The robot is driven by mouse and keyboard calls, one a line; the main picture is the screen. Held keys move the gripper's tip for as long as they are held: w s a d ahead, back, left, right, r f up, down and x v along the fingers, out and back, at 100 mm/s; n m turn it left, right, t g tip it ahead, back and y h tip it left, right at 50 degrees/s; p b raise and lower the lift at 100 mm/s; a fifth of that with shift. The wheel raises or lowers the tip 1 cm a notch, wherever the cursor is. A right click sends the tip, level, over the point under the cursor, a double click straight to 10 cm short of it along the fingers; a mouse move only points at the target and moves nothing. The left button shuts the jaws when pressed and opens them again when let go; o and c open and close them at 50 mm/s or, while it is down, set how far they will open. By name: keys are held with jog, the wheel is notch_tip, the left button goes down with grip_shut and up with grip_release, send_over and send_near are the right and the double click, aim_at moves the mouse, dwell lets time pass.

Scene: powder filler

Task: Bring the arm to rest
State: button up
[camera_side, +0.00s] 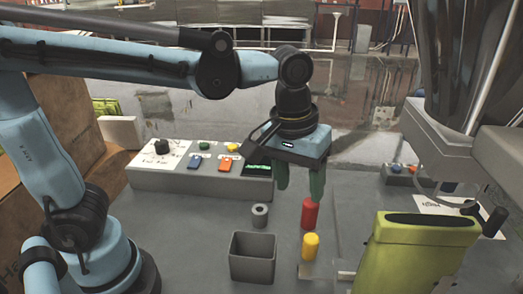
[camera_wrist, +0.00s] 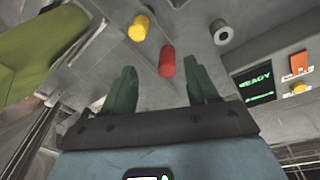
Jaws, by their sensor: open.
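My gripper (camera_side: 300,193) points down over the grey worktop, with its two green fingers apart and nothing held between them. A red cylinder (camera_side: 310,214) stands on the worktop just below and beyond the fingertips. In the wrist view the red cylinder (camera_wrist: 167,62) appears beyond the gap between the fingers, apart from both. In the side view the right finger hides part of its top edge. My arm reaches in from the left, with the forearm roughly level above the worktop.
A yellow cylinder (camera_side: 311,246), a grey ring (camera_side: 260,215) and an open grey bin (camera_side: 252,257) stand nearby. A control panel (camera_side: 202,168) with buttons lies behind. A green-yellow container (camera_side: 415,255) and a metal machine (camera_side: 450,140) crowd the right side. Cardboard boxes (camera_side: 65,140) are at left.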

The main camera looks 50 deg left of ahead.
jog(key=s+a+f+m+t, duration=0.1)
jog(key=a+t, duration=0.2)
jog(key=a, duration=0.3)
jog(key=s+a+f+m+t, duration=0.2)
jog(key=a, duration=0.5)
jog(key=shift+f+t+y, duration=0.25)
jog(key=shift+t+y, duration=0.05)
jog(key=shift+t, duration=0.1)
